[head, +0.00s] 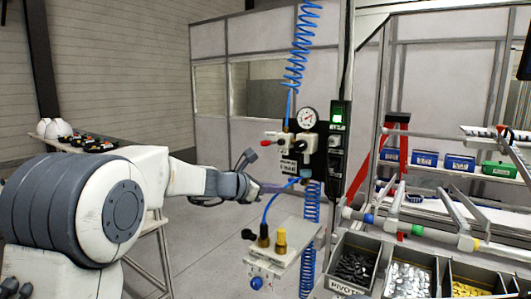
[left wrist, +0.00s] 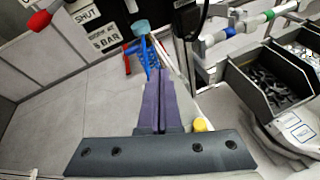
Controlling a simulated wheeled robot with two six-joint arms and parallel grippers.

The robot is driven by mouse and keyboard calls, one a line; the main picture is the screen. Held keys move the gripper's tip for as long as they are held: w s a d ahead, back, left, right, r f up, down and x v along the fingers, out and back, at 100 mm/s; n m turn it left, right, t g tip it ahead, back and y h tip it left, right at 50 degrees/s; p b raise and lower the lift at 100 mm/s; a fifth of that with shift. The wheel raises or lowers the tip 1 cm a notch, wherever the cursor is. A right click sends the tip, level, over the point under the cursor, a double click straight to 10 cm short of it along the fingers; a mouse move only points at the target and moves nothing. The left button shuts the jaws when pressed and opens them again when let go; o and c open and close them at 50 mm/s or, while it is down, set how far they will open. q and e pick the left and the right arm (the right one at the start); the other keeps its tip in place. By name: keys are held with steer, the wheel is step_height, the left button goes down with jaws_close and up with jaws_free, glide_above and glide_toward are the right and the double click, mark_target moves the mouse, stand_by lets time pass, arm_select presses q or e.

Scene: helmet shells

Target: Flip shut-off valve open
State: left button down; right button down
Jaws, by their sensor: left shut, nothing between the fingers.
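The shut-off valve shows as a red-tipped handle (head: 266,143) on the left of the black air panel (head: 310,148), below a round pressure gauge (head: 307,117). In the left wrist view the red handle tip (left wrist: 39,20) is at the upper left, beside a SHUT label (left wrist: 87,14). My left gripper (head: 283,187) is below the panel, apart from the handle. Its purple fingers (left wrist: 157,82) are pressed together with nothing between them. The right gripper is not in view.
Blue coiled hose (head: 301,45) hangs above and below the panel. A table with helmet shells (head: 56,129) is at the far left.

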mark_target(264, 144)
arm_select(q)
steer(key=w+a+r+n+t+y, duration=0.1)
steer(key=w+a+r+n+t, duration=0.3)
steer(key=w+a+n, duration=0.35)
steer(key=w+d+r+p, duration=0.2)
steer(key=w+d+p, duration=0.1)
steer(key=w+p, duration=0.5)
steer(key=shift+d+r+m+p, duration=0.2)
steer(key=shift+d+m+p, duration=0.15)
steer(key=shift+p, duration=0.35)
steer(key=shift+w, duration=0.15)
steer(key=shift+a+r+m+b, duration=0.2)
steer(key=shift+r+m+b, duration=0.25)
steer(key=shift+r+m, duration=0.1)
steer(key=shift+a+r+m+b, duration=0.15)
steer(key=shift+r+m+b, duration=0.25)
steer(key=shift+r+m, duration=0.1)
